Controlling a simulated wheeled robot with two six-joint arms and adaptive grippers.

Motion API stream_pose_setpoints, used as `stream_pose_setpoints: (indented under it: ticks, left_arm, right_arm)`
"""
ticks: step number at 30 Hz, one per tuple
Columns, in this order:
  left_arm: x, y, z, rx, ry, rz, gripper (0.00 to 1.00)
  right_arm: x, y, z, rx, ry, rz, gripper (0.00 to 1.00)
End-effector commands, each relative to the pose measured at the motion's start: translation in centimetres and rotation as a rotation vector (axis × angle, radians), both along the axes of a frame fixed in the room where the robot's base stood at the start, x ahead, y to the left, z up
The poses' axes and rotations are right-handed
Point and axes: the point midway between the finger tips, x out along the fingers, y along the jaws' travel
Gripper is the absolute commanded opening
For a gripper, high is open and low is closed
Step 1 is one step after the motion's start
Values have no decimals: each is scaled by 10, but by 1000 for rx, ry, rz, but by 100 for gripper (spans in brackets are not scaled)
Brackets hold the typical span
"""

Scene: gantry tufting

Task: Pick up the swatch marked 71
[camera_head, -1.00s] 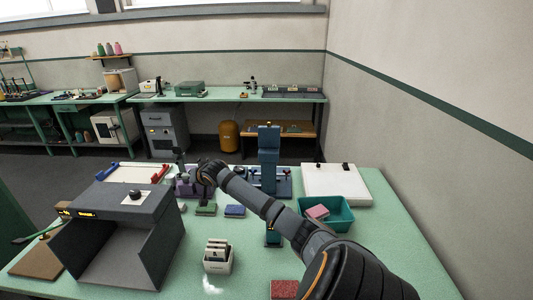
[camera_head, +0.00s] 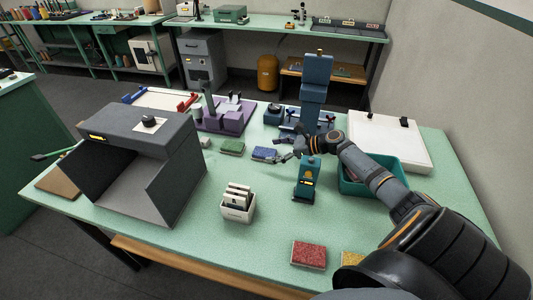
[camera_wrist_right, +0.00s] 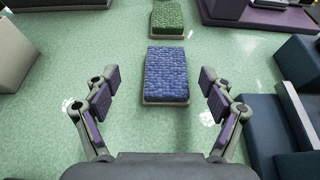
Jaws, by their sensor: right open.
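A blue swatch (camera_head: 264,154) lies flat on the green table; it also shows in the right wrist view (camera_wrist_right: 166,75). A green swatch (camera_head: 232,147) lies just left of it and shows farther off in the wrist view (camera_wrist_right: 167,18). A red swatch (camera_head: 309,254) and a partly hidden yellow swatch (camera_head: 352,259) lie near the front edge. I can read no number on any swatch. My right gripper (camera_head: 284,157) is open and empty; in the wrist view its fingers (camera_wrist_right: 160,78) stand either side of the blue swatch, apart from it. My left gripper is out of view.
A white holder with cards (camera_head: 238,207) stands in front. A grey hooded box (camera_head: 145,150) is at left, a purple fixture (camera_head: 225,117) behind. A blue upright device (camera_head: 316,90) and a teal bin (camera_head: 352,188) are close to my right arm.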

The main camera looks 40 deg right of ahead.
Motion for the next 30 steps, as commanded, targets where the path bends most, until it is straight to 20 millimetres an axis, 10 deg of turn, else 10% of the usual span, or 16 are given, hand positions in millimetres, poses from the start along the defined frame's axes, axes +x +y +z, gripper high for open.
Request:
stream_pose_setpoints:
  ticks: [26,30]
  left_arm:
    - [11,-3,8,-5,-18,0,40]
    - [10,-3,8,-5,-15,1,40]
  right_arm:
    - [53,42,-23,-3,2,0,83]
    - [53,42,-23,-3,1,1,65]
